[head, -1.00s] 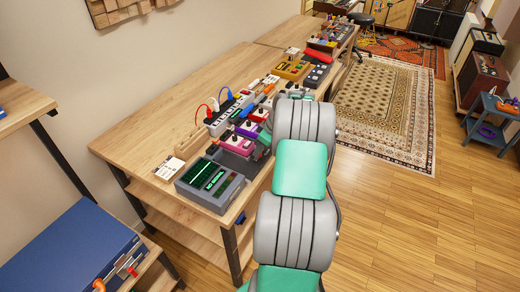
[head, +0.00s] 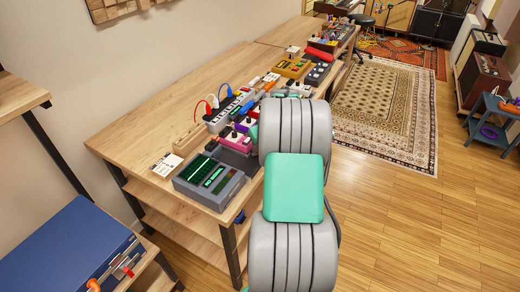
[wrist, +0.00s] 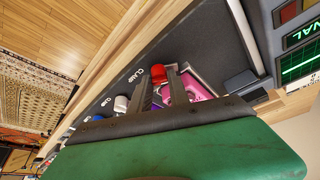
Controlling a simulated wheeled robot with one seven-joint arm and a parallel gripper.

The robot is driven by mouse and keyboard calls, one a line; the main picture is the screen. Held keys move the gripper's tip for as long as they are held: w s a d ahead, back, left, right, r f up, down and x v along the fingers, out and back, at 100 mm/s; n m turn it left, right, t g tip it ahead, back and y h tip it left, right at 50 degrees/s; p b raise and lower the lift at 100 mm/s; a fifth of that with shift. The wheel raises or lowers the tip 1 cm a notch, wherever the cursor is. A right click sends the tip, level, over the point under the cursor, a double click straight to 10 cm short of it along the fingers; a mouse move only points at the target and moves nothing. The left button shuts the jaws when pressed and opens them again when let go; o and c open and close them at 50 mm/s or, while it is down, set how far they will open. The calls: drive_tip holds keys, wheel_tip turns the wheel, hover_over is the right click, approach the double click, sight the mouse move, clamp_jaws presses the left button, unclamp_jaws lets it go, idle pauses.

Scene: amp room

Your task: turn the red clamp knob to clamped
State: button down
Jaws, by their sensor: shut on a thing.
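The red clamp knob (wrist: 152,72) shows in the wrist view on a dark panel, beside a white CLAMP label (wrist: 137,76). My gripper (wrist: 160,82) reaches to it with two dark fingers, and the knob sits at their tips. The fingers are shut on it and cover part of it. Its exact turn angle cannot be read. In the head view my arm hides the knob and the gripper.
A pink pedal (wrist: 195,90) lies close beside the fingers. White and blue knobs sit further along the panel. A grey unit with green displays (head: 209,182) stands at the bench's near end.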

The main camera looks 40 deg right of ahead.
drive_tip(key=m+h+b, duration=0.1)
drive_tip(key=m, duration=0.2)
drive_tip(key=m+g+h+b, duration=0.1)
drive_tip(key=m, duration=0.2)
drive_tip(key=shift+w+a, duration=0.15)
drive_tip(key=shift+a, duration=0.05)
drive_tip(key=m+g, duration=0.1)
drive_tip(key=m, duration=0.1)
drive_tip(key=m+h+b, duration=0.1)
drive_tip(key=m, duration=0.2)
drive_tip(key=shift+g, duration=0.4)
drive_tip(key=shift+m, duration=0.4)
drive_tip(key=c, duration=1.2)
unclamp_jaws()
drive_tip(key=shift+c, duration=0.2)
drive_tip(key=p+v, duration=0.4)
drive_tip(key=v, duration=0.4)
drive_tip(key=shift+w+a, duration=0.1)
